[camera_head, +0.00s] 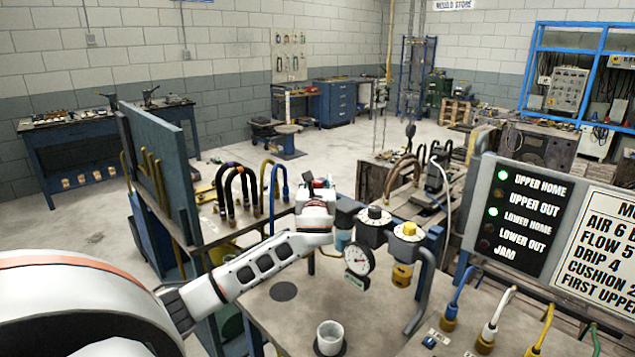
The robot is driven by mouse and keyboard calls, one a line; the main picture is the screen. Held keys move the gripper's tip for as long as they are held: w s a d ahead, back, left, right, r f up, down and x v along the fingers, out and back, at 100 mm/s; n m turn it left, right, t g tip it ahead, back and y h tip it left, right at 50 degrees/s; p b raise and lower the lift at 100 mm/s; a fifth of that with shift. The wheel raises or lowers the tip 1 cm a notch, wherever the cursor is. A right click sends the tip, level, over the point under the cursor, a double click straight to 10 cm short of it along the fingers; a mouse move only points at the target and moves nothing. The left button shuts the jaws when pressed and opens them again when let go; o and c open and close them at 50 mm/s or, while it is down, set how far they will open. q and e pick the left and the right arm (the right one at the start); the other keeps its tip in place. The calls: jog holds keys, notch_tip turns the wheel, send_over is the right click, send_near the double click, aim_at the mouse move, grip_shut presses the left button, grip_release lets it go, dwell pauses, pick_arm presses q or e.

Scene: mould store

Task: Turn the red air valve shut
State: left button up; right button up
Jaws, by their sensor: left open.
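My left arm reaches in from the left, and its wrist hides part of what lies behind it. My left gripper (318,184) is open at the left end of the row of air units. A small red part, seemingly the red air valve (319,182), shows at the gripper's fingers. It is mostly hidden, so I cannot tell its handle's position or whether the fingers touch it. To its right are a regulator with a white dial (375,214), a yellow-knobbed unit (407,231) and a round gauge (358,260). My right gripper is not in view.
A white cup (330,338) stands on the bench top (270,318) in front. A status board (520,215) and colored hoses (490,318) crowd the right. Dark curved hoses (228,190) rise behind the gripper, near a blue upright panel (160,165).

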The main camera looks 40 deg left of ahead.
pick_arm(q)
jog(key=shift+w+a, duration=0.1)
jog(key=c, duration=1.1)
jog(key=shift+c, duration=0.2)
